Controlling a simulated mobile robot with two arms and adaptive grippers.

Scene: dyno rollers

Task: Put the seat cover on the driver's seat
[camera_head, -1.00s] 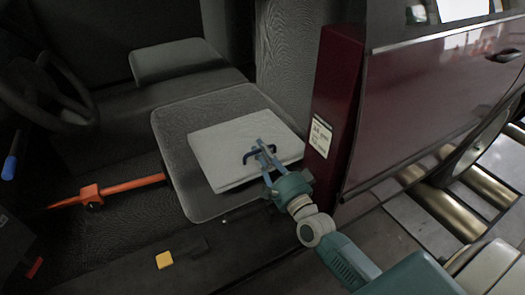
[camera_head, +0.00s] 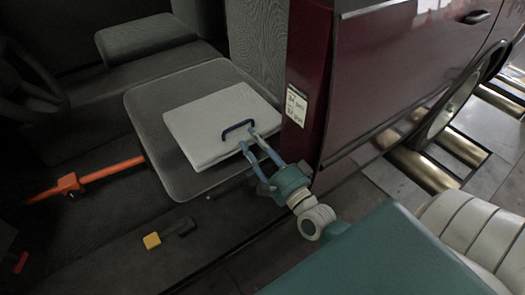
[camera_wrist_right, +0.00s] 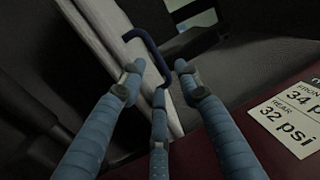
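The white, flat, folded seat cover (camera_head: 205,140) lies on the dark grey driver's seat (camera_head: 150,110). A dark blue handle (camera_head: 238,130) stands up from the cover's right part. My right gripper (camera_head: 250,148) is at the cover's near right edge, its fingers spread, just short of the handle. In the right wrist view my gripper's blue fingers (camera_wrist_right: 158,80) are apart, with the handle (camera_wrist_right: 150,50) in front of and partly between them and the white cover (camera_wrist_right: 110,40) beyond. I see no grip on the handle. My left gripper is not in view.
The dark red door pillar (camera_head: 305,75) with a tyre pressure label (camera_head: 296,105) stands close right of my right gripper. An orange bar (camera_head: 100,175) lies left of the seat. A yellow and black object (camera_head: 168,234) lies on the sill. A steering wheel (camera_head: 30,85) is far left.

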